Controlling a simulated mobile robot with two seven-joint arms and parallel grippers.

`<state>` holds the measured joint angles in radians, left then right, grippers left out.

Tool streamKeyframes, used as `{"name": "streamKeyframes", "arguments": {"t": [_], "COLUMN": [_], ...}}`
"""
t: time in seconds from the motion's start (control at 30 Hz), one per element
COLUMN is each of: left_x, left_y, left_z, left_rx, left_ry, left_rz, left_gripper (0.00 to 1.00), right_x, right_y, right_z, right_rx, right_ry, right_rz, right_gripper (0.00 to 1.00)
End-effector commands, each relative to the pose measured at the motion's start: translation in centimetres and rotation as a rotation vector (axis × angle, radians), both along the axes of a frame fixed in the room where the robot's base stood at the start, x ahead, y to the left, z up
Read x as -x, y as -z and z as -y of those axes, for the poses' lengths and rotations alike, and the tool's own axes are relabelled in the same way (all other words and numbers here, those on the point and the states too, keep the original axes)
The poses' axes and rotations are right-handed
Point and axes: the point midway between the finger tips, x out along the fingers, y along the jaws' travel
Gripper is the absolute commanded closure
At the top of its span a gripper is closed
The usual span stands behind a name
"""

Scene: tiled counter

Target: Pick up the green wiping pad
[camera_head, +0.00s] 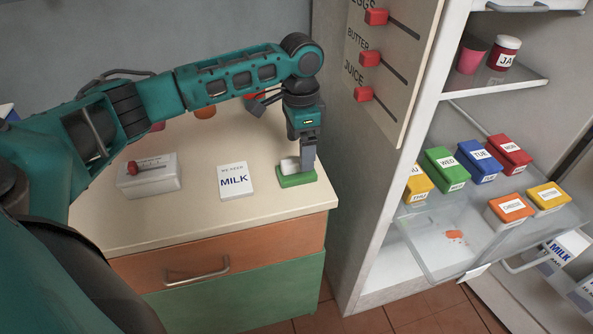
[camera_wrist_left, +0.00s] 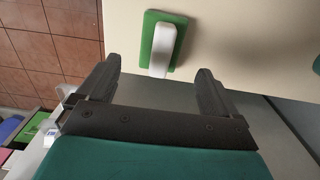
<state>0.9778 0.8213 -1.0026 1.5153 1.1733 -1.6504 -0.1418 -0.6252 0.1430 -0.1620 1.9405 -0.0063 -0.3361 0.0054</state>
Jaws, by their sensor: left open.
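The green wiping pad (camera_head: 297,179) lies on the counter near its right front corner. It has a white handle block (camera_head: 290,165) on top. In the left wrist view the green pad (camera_wrist_left: 173,27) and its white handle (camera_wrist_left: 159,52) lie ahead of the fingers, near the counter edge. My left gripper (camera_head: 307,160) points down over the pad in the head view and partly hides the handle. In the left wrist view my left gripper (camera_wrist_left: 157,78) is open, its fingers apart with nothing held between them. My right gripper is in neither view.
A "MILK" note (camera_head: 236,181) and a white box with a red slider (camera_head: 148,177) stand left of the pad on the counter (camera_head: 210,225). The open fridge (camera_head: 395,265), with colored lidded boxes on a glass shelf, is to the right. Tiled floor lies below.

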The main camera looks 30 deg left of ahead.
Motion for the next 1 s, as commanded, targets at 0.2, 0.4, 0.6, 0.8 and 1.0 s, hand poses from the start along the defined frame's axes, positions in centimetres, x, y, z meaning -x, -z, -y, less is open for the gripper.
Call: {"name": "streamKeyframes", "arguments": {"t": [0.2, 0.4, 0.6, 0.8, 1.0], "left_x": [0.5, 0.6, 0.5, 0.5, 0.5], "left_y": [2.9, 5.1, 5.3, 5.2, 5.2], "left_z": [-0.5, -0.5, -0.5, -0.5, -0.5], "left_rx": [-0.001, -0.001, -0.001, -0.001, 0.0], "left_ry": [0.0, 0.002, 0.002, 0.002, 0.002], "left_rz": [-0.003, -0.002, -0.001, -0.001, 0.0], "left_gripper": [0.06, 0.06, 0.06, 0.2, 0.39], "right_x": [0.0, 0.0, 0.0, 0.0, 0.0], "right_y": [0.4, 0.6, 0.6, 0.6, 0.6], "right_z": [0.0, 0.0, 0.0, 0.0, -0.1], "right_rx": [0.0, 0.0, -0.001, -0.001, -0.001], "right_ry": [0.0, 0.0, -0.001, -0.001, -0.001], "right_rz": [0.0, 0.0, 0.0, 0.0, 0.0], "right_gripper": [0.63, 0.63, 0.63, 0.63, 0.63]}}
